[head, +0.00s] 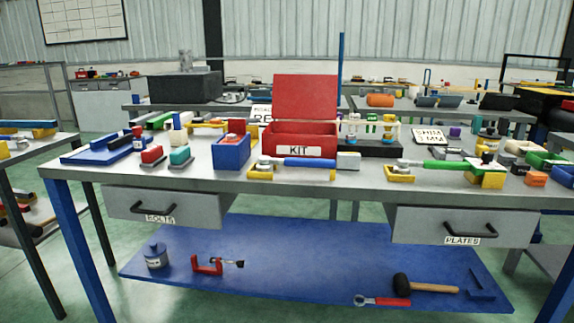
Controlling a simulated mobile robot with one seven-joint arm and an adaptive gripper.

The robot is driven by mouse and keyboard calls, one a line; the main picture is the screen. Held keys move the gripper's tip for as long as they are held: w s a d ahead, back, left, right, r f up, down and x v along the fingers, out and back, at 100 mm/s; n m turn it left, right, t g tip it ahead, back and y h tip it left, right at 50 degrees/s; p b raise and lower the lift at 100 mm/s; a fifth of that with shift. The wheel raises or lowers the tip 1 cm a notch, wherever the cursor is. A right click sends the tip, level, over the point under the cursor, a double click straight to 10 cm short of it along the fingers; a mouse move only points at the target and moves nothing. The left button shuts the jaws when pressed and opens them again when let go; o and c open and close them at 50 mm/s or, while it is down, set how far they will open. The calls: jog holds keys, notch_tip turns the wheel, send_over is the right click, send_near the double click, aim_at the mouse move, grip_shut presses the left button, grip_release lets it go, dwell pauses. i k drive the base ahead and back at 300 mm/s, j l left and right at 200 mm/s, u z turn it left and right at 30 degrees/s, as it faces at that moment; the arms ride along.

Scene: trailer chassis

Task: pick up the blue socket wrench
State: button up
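The wrench with a blue handle (308,162) lies near the front edge of the workbench, in front of the red kit box. It lies roughly left to right, with its grey metal head at the left. Its ends appear to rest on two yellow holders, a left one (262,174) and a right one (318,174). A similar wrench with a green handle (448,165) lies farther right on yellow holders. My gripper is not in view.
The open red box marked KIT (298,138) stands right behind the wrench. A blue bin (231,154) is to its left and a grey block (348,161) to its right. Drawers marked BOLTS (165,207) and PLATES (462,227) hang below. A blue shelf (300,270) holds several tools.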

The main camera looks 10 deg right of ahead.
aim_at(265, 164)
jog(key=i+l+z, duration=0.2)
jog(key=i+l, duration=0.15)
jog(key=i+l+z, duration=0.25)
jog(key=i, duration=0.3)
